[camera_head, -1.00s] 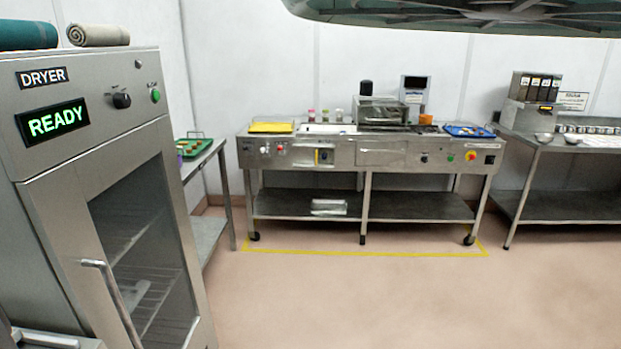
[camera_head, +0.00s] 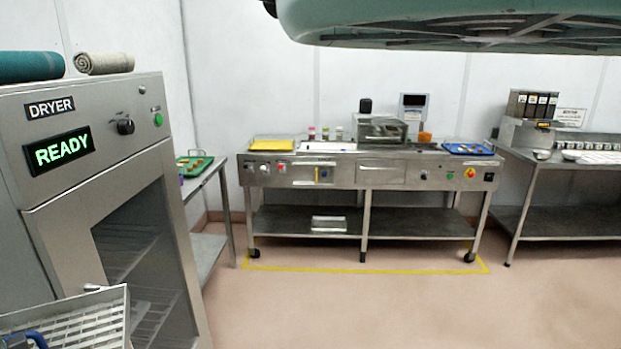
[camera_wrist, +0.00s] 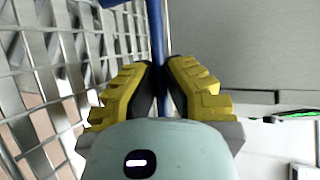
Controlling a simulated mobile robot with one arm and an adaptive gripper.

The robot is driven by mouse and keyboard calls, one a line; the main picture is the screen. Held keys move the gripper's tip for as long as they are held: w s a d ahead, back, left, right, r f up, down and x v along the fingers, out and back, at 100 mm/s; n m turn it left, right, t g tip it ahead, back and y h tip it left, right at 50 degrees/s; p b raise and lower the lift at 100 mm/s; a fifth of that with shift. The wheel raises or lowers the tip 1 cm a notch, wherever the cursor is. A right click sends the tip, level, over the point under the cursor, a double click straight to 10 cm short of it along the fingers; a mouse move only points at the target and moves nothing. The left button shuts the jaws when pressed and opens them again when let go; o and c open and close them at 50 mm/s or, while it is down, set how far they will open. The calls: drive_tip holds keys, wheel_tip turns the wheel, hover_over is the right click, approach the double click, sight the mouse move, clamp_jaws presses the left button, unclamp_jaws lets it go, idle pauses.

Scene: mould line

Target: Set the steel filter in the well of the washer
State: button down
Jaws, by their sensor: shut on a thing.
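The steel filter (camera_head: 85,322) shows in the head view's lower left corner, a slatted metal panel in a frame, partly cut off by the picture edge. Part of its blue handle (camera_head: 28,338) is at that corner. In the wrist view the slats of the filter (camera_wrist: 50,70) fill the left side, and the blue handle (camera_wrist: 156,35) runs down between my fingers. My gripper (camera_wrist: 160,80), with yellow stepped fingers, is shut on the handle. I cannot make out the washer or its well in either view.
The dryer (camera_head: 105,165) with a READY sign stands close on the left, rolled cloths (camera_head: 104,62) on top. The filter is in front of it. A steel line bench (camera_head: 370,172) is at the back wall, a side table (camera_head: 560,155) at right. The middle floor is clear.

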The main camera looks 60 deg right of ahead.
drive_tip(key=s+r+p, duration=0.3)
drive_tip(key=r+p, duration=1.4)
drive_tip(key=s+r+p, duration=0.4)
drive_tip(key=r+p, duration=1.3)
drive_tip(key=p, duration=0.1)
drive_tip(key=shift+a, duration=0.15)
